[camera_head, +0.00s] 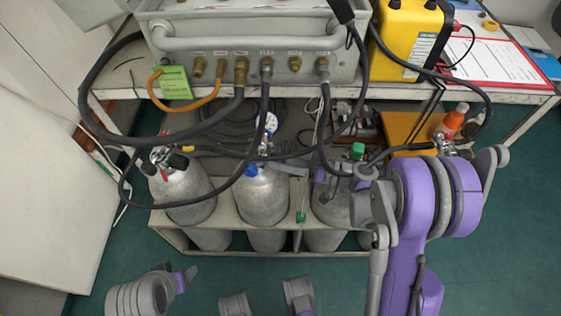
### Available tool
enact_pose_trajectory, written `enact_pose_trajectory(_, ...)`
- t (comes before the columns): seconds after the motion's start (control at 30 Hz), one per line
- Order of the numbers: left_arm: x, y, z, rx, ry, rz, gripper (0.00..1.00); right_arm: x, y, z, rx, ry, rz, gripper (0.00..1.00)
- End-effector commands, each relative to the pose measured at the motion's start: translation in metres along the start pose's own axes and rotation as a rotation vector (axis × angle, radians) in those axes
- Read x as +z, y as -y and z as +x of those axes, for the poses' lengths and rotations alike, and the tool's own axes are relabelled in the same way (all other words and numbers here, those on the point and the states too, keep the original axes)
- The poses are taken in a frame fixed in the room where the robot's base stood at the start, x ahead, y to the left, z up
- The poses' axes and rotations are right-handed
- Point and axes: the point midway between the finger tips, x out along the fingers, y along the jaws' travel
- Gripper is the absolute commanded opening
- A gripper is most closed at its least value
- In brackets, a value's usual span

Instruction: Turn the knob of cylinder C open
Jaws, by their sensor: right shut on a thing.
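Several grey gas cylinders stand in a pale rack. The third from the left, which I take as cylinder C (329,205), has a green knob (357,149) at its valve. My right arm comes in from the right, and my right gripper (345,180) is at the top of this cylinder, just below the green knob in the picture. It is shut on a part of the valve, apparently the knob, but my own wrist hides most of the contact. The knob's turn position cannot be read.
The left cylinder (184,195) has black knobs, the middle cylinder (262,198) a blue one. Black hoses loop from the grey panel (300,70) down over the cylinders.

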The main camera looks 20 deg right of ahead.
Motion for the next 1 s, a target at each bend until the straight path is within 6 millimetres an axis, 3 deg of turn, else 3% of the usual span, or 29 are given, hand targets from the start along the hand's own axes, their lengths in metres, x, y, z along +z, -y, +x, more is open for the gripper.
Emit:
enact_pose_trajectory(0.4,-0.0008,0.0000,-0.0031,0.000,-0.001,0.000,0.69,-0.0003,-0.0002,0.0000,0.007,0.008,-0.191,0.00)
enact_pose_trajectory(0.97,-0.0008,0.0000,-0.0034,0.000,-0.001,0.000,0.69,-0.0004,-0.0003,0.0000,0.008,0.008,-0.219,0.00)
enact_pose_trajectory(1.0,-0.0008,0.0000,-0.0034,0.000,-0.001,0.000,0.69,-0.0004,-0.0003,0.0000,0.008,0.008,-0.218,0.57)
